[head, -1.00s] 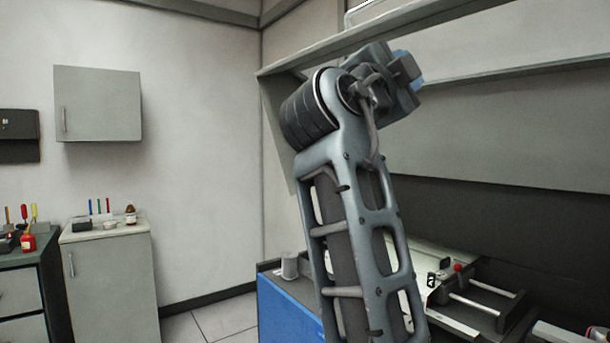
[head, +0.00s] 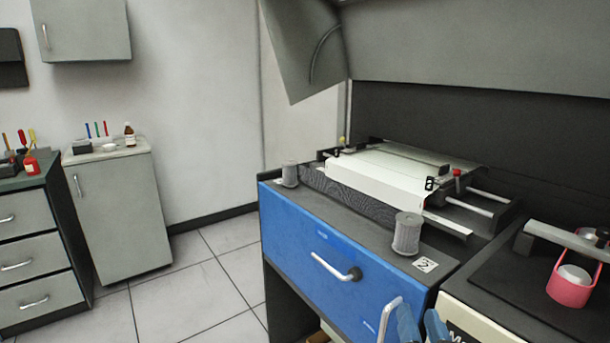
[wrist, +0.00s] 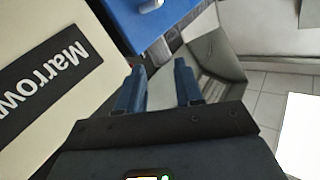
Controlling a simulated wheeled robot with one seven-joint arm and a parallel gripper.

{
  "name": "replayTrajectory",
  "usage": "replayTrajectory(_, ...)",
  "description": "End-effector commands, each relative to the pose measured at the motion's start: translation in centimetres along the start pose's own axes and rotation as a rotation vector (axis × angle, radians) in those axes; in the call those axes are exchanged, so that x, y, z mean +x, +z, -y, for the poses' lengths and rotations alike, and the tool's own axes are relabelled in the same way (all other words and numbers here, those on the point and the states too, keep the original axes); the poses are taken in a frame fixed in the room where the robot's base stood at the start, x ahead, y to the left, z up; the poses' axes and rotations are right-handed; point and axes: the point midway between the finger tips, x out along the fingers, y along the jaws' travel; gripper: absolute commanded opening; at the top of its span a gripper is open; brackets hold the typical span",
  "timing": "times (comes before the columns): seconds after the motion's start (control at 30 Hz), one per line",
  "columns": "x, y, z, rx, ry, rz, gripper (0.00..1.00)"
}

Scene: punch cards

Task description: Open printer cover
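The printer (head: 310,235) is a blue-fronted cabinet with its top exposed. Its grey cover (head: 480,45) stands raised above it, with a side panel (head: 305,50) that has a curved slot. Under the cover I see a white sheet or plate (head: 385,170), metal rods and two ribbed grey knobs (head: 407,234). My gripper (head: 422,328) is low at the bottom edge in the head view, in front of the blue drawer and well below the cover. The wrist view shows its two blue fingers (wrist: 158,85) apart with nothing held. The cover is not in the wrist view.
To the right is a cream machine (head: 500,315) with a pink cup-like part (head: 573,283); its dark label shows in the wrist view (wrist: 50,90). A grey cabinet (head: 120,215) and a drawer unit (head: 40,240) stand left. The tiled floor (head: 200,280) between is clear.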

Motion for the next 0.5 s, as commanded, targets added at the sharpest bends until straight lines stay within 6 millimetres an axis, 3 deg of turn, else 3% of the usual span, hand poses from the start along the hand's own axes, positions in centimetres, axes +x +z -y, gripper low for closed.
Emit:
replayTrajectory(0.03, -2.1, 2.1, -1.1, -0.021, -0.009, 0.032, 0.36)
replayTrajectory(0.2, -8.4, 6.2, -3.5, -0.080, -0.049, 0.104, 0.36)
replayTrajectory(0.5, -20.1, 9.9, -6.7, -0.155, -0.091, 0.198, 0.36)
